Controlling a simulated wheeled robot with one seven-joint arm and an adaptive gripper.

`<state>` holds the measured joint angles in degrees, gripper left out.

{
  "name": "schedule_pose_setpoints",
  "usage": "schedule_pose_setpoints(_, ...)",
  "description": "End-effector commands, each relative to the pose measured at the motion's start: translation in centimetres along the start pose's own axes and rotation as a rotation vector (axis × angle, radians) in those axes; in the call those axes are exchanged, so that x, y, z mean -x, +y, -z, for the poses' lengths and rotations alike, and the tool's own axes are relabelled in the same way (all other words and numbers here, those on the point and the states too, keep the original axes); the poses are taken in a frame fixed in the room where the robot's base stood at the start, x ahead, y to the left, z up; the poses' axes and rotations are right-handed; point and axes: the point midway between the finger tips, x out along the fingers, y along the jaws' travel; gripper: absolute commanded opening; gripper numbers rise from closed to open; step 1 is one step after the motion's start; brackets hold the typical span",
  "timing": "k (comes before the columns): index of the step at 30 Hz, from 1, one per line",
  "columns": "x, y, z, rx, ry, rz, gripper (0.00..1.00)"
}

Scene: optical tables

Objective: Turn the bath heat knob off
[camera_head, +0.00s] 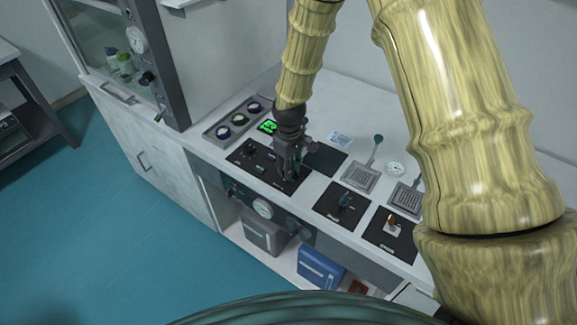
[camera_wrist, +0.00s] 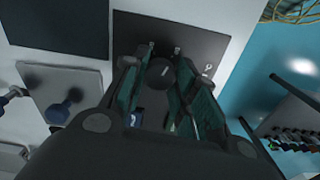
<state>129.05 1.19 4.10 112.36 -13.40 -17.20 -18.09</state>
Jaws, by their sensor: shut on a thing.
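My gripper (camera_head: 287,173) points down over the right part of a black control panel (camera_head: 238,158) on the white bench. In the wrist view my gripper's fingers (camera_wrist: 165,85) are closed in on a dark round knob (camera_wrist: 160,70) on that panel (camera_wrist: 205,42). The fingers and the gripper body hide much of the knob, and I cannot read its setting. The panel's lettering is too small to read, so I cannot confirm which knob is the bath heat. A small dark knob (camera_head: 249,149) stands at the panel's left part.
Right of my gripper stand black panels with a teal knob (camera_head: 344,199) and an orange-white knob (camera_head: 392,222). A gauge (camera_head: 262,208) is on the bench front. Teal floor is clear at left.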

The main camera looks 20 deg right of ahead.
Motion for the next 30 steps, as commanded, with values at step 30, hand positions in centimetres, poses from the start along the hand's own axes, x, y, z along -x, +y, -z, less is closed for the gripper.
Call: schedule_pose_setpoints(30, 0.16, 0.13, -0.08, 0.964, -0.001, 0.001, 0.04)
